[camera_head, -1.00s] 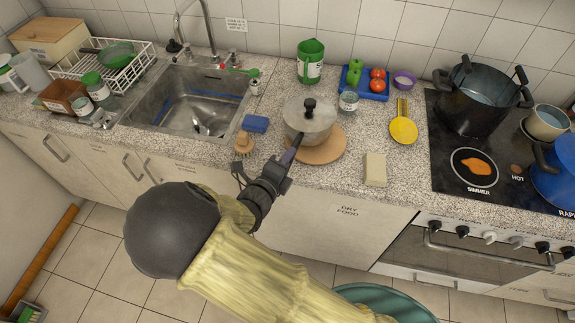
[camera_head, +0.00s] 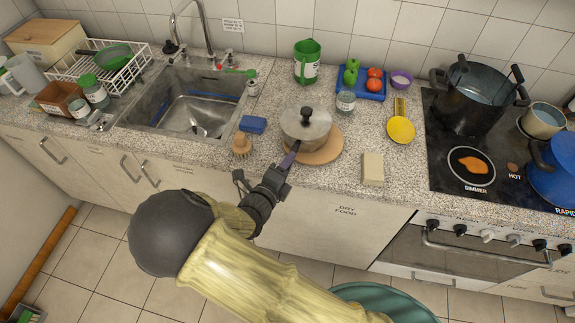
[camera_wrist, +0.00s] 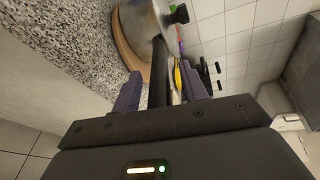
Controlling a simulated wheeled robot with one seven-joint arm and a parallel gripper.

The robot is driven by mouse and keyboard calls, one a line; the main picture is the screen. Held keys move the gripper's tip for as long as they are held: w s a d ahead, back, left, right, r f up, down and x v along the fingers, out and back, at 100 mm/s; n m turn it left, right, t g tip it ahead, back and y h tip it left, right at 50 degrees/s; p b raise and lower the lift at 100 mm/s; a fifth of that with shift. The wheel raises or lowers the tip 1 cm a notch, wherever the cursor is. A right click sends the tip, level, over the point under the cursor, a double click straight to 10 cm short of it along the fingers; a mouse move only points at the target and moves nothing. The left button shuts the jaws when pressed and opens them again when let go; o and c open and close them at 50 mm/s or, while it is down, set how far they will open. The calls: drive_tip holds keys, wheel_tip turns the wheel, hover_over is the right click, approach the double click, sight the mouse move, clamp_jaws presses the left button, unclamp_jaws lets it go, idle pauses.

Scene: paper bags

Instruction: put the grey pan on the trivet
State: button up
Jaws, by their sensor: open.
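The grey pan (camera_head: 303,131) has a lid with a black knob and a dark handle pointing toward me. It sits upright on the round wooden trivet (camera_head: 328,152), toward its left and back, with the board showing at the right and front. The wrist view also shows the pan (camera_wrist: 143,22) on the trivet (camera_wrist: 122,40). My gripper (camera_head: 290,158) is at the handle, in front of the pan. In the wrist view my gripper (camera_wrist: 163,90) is open, with the handle (camera_wrist: 158,70) between its two fingers. The handle's near end is hidden by my gripper.
A brush (camera_head: 241,145) and blue sponge (camera_head: 253,125) lie left of the pan. A glass (camera_head: 345,102), a cream block (camera_head: 373,169) and a yellow spoon (camera_head: 401,129) are to the right. The sink (camera_head: 150,110) is left; the hob (camera_head: 440,165) is far right.

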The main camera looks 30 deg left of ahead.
drive_tip(key=shift+s+a, duration=0.25)
drive_tip(key=shift+s, duration=0.15)
drive_tip(key=s+r+b, duration=0.1)
drive_tip(key=s+r, duration=0.1)
drive_tip(key=s, duration=0.9)
drive_tip(key=shift+s+d+r+b, duration=0.15)
drive_tip(key=shift+d+b, duration=0.05)
drive_tip(key=shift+b, duration=0.15)
drive_tip(key=w+d+m+g+h, duration=0.4)
drive_tip(key=d+m+g, duration=0.2)
drive_tip(key=d+m, duration=0.6)
drive_tip(key=w+d+m+g+h, duration=0.35)
drive_tip(key=d+m+g, duration=0.25)
drive_tip(key=d+m, duration=0.6)
drive_tip(key=d+r+m+y, duration=0.3)
drive_tip(key=d+m, duration=0.4)
drive_tip(key=m, duration=0.7)
drive_tip(key=d+r+m+g+y, duration=0.1)
drive_tip(key=d+r+m+y, duration=0.3)
drive_tip(key=m, duration=1)
drive_tip(key=d, duration=0.3)
drive_tip(key=shift+d, duration=0.3)
